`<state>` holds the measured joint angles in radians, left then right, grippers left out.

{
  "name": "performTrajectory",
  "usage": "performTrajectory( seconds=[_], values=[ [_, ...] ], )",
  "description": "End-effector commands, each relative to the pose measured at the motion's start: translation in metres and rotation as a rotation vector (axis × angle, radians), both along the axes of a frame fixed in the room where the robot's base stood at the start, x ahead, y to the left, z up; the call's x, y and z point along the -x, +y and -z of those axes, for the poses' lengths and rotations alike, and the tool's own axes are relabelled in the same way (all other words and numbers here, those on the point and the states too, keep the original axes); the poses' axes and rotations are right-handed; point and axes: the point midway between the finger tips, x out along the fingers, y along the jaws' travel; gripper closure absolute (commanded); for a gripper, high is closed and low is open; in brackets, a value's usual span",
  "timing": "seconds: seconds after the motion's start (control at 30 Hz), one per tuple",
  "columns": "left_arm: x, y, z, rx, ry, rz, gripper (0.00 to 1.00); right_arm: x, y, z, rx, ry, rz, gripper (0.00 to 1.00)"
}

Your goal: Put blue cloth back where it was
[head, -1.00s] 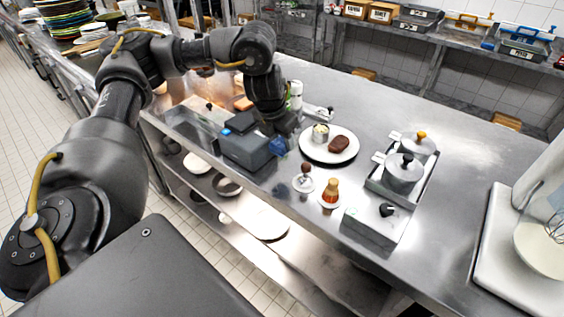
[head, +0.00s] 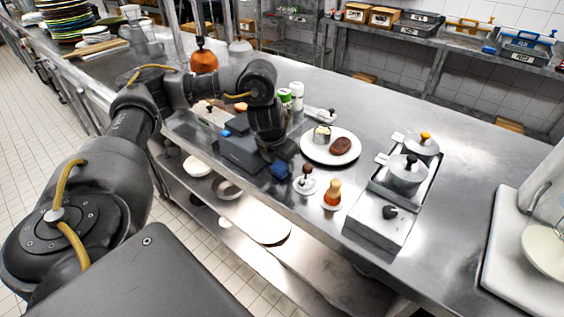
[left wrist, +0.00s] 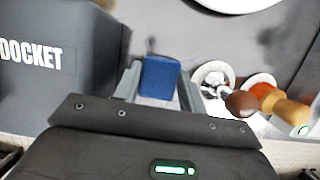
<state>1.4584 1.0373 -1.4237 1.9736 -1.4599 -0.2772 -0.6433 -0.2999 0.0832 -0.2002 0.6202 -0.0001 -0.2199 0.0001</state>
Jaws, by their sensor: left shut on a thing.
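The blue cloth (head: 280,171) is a small dark-blue folded piece near the counter's front edge. It lies between the dark docket box (head: 243,151) and a small white dish with a brown-knobbed tool (head: 305,184). My left gripper (head: 276,161) is shut on the cloth and points down at the counter. In the left wrist view the cloth (left wrist: 160,77) sits between the two fingers, beside the box marked DOCKET (left wrist: 50,65). I cannot tell whether the cloth touches the counter. My right gripper is not in view.
A white plate (head: 313,153) with a brown patty and a small metal cup stands behind the cloth. The counter (head: 450,150) behind the tray is clear.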

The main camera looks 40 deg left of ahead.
Motion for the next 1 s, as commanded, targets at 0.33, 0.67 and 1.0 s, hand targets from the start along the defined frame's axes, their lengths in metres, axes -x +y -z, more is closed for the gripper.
performTrajectory(
  seconds=[0.33, 0.67, 1.0],
  values=[
    [0.0, 0.0, 0.003, 0.0, 0.0, 0.0, 0.37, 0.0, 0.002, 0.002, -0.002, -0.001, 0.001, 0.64],
    [0.0, 0.0, -0.002, 0.0, 0.0, 0.0, 0.37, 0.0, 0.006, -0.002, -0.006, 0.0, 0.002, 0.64],
    [0.016, 0.0, -0.061, -0.002, -0.006, 0.002, 0.37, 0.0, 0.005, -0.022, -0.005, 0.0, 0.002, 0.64]
  ],
)
